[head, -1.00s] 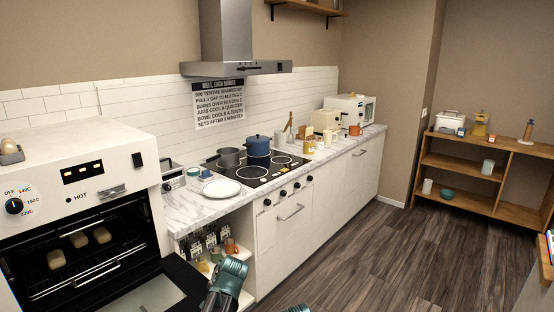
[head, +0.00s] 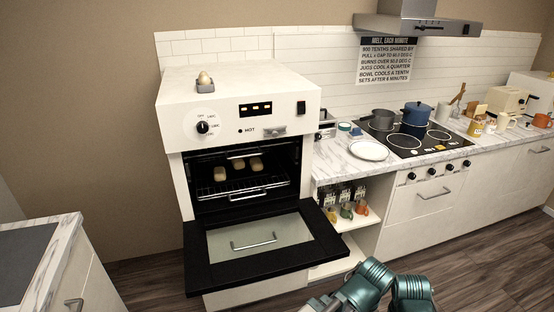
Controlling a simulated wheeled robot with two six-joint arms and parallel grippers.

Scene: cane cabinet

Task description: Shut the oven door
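The white oven (head: 174,120) stands left of the counter. The cavity is open, and several pale bread-like pieces (head: 256,164) sit on a wire rack (head: 225,191) inside. Teal and grey parts of my arms show at the bottom edge, right of the door's front corner and apart from it in the picture. No fingertips of either gripper can be made out.
An egg in a grey holder (head: 205,84) sits on top of the oven. A marble-topped cabinet (head: 62,240) stands at the left front. Bare floor (head: 145,277) lies left of the door.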

